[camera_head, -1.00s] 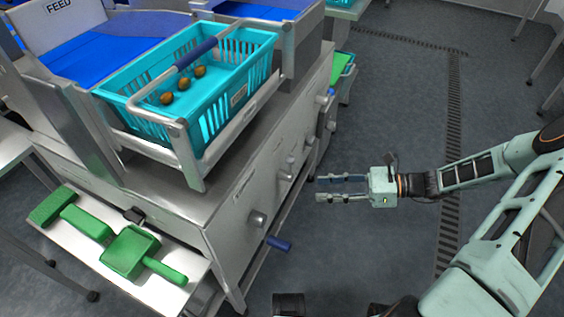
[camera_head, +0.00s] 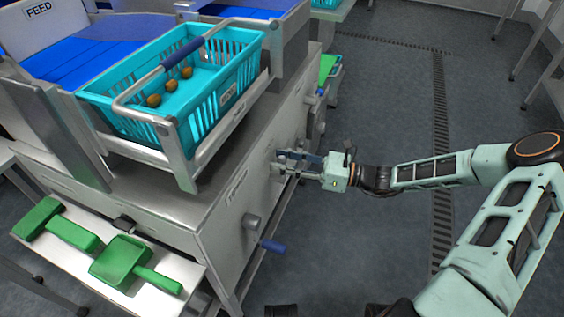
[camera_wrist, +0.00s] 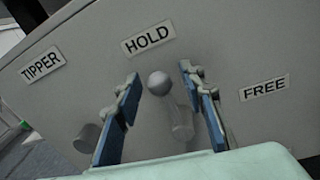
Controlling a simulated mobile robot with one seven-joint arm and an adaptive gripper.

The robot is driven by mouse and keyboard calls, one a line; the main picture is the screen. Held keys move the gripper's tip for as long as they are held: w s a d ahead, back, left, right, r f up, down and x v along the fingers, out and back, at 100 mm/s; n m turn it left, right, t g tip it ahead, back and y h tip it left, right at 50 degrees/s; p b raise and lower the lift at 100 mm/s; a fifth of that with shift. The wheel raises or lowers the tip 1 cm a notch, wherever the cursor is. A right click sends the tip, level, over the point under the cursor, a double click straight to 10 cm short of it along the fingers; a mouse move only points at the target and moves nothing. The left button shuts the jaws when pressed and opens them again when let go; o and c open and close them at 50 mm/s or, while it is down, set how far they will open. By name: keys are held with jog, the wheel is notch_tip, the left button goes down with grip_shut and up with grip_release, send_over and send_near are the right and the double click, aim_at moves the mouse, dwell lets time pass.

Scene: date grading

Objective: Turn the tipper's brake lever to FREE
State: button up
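The brake lever (camera_wrist: 178,118) shows in the wrist view as a grey arm with a round knob (camera_wrist: 159,83) at its end. The knob is just below the HOLD label (camera_wrist: 148,38), and the FREE label (camera_wrist: 264,88) is to the right. My gripper (camera_wrist: 160,82) is open, one blue-padded finger on each side of the knob, with gaps visible on both sides. In the head view my gripper (camera_head: 278,160) is at the side panel of the tipper (camera_head: 235,205) and hides most of the lever.
A TIPPER label (camera_wrist: 43,65) and a round grey stub (camera_wrist: 87,138) are left of the lever. A blue-handled crank (camera_head: 272,246) sticks out lower on the panel. A teal crate (camera_head: 208,112) with a few dates stands on the tipper. Floor to the right is free.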

jog(key=shift+a, duration=0.25)
grip_shut()
